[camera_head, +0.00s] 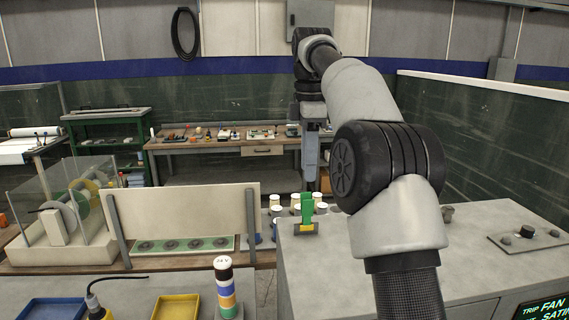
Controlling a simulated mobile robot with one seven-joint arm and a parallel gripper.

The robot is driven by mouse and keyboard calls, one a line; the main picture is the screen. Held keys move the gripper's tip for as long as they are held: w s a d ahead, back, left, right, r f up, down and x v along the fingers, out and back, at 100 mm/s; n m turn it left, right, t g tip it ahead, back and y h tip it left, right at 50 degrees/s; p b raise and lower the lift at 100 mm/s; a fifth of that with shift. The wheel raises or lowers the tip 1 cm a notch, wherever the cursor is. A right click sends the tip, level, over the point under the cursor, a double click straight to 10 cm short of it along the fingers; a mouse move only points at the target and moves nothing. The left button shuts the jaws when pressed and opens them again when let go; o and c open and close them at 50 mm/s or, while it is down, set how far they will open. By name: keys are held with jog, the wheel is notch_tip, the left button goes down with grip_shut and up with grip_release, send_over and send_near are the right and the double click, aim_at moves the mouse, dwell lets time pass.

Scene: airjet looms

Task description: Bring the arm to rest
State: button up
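My arm reaches up from the lower right, bends over at the top and hangs down to my gripper (311,178) near the middle of the picture. The gripper points downward above the left end of the grey cabinet. Its fingertips are small and dark, so I cannot tell whether they are open or shut. A green upright piece with a yellow base (306,212) stands below it at the cabinet's edge. A gap shows between them in the picture, but the depth is unclear.
The grey cabinet (470,262) has a knob panel (527,236) and a screen (543,308). Several white-topped cylinders (276,200) stand behind its left end. A striped 24 V stack (226,285), yellow tray (176,307) and blue tray (50,309) are in front. A workbench (215,146) stands behind.

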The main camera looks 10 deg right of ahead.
jog(key=s+r+m+t, duration=0.1)
jog(key=s+r+m, duration=0.3)
jog(key=s, duration=0.4)
jog(key=s+f+m+t, duration=0.2)
jog(key=s+f+m, duration=0.4)
jog(key=s, duration=0.6)
jog(key=s+f+m+t, duration=0.2)
jog(key=s+f+m, duration=0.5)
jog(key=s, duration=0.5)
notch_tip(320, 180, down, 2)
jog(key=shift+s+f, duration=0.15)
jog(key=shift+c, duration=0.4)
